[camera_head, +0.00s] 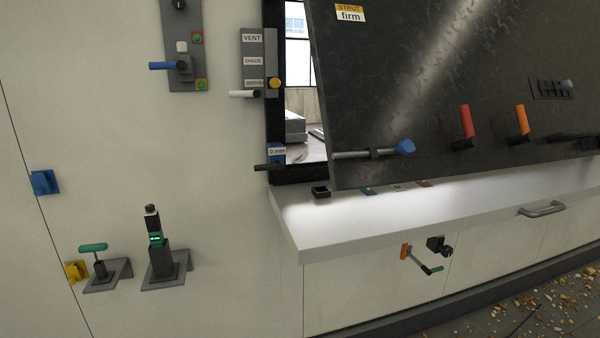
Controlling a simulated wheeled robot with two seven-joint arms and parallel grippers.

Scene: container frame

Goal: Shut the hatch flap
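The hatch flap (420,90) is a large dark panel with a worn, shiny surface, at the upper right. It hangs tilted out from the wall, with its lower edge over the white ledge. A gap at its left shows the opening and its dark frame (276,110). A rod with a blue knob (404,147) lies along the flap's lower left. A red handle (466,122) and an orange handle (522,120) stand on its face. A label reading "STRUT firm" (350,13) is near its top left. Its top edge is out of view. Neither gripper is in view.
The left wall carries a blue lever (165,66), a label panel (252,60), and a bracketed device (160,250). A crank (420,262) sits below the ledge. Debris (560,310) litters the floor.

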